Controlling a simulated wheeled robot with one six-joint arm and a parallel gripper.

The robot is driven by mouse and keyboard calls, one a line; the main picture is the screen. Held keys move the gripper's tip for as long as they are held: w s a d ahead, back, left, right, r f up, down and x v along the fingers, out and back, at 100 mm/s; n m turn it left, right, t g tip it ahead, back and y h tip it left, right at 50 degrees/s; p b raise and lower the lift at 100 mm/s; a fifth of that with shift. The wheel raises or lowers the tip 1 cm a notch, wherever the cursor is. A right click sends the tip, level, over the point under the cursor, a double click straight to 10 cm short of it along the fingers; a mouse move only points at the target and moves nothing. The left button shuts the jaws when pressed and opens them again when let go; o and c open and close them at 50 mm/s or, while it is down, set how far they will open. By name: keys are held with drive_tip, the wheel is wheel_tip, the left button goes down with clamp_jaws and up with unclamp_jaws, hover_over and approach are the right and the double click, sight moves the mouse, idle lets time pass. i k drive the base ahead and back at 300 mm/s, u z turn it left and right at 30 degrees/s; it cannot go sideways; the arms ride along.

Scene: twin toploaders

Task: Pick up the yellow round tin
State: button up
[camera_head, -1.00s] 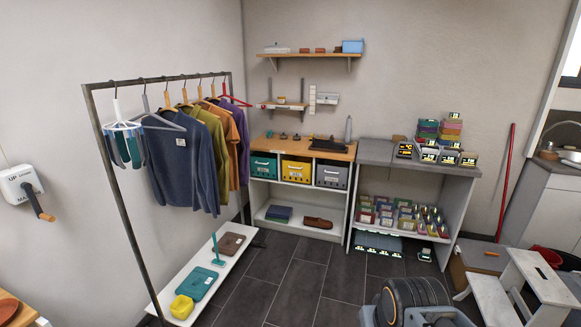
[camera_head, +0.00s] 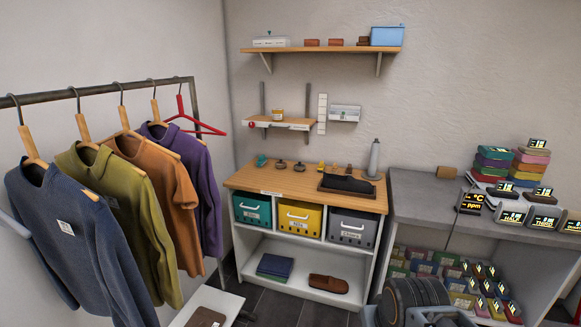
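A small yellowish round container (camera_head: 277,115) with a pale band stands on the small wall shelf (camera_head: 296,124); it is the thing in view most like a yellow round tin, but it is too small to be sure. A red round thing sits at the left of that shelf's front edge. Part of my own arm shows at the bottom right, dark and rounded. My gripper's fingers are not in view.
Below the shelf is a wooden-topped cabinet (camera_head: 240,180) with teal, yellow and grey bins. A clothes rail (camera_head: 105,88) stands at left. A grey counter (camera_head: 415,185) with stacked boxes and small displays is at right.

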sight(277, 114)
drive_tip(key=i, duration=2.45)
drive_tip(key=u, duration=1.5)
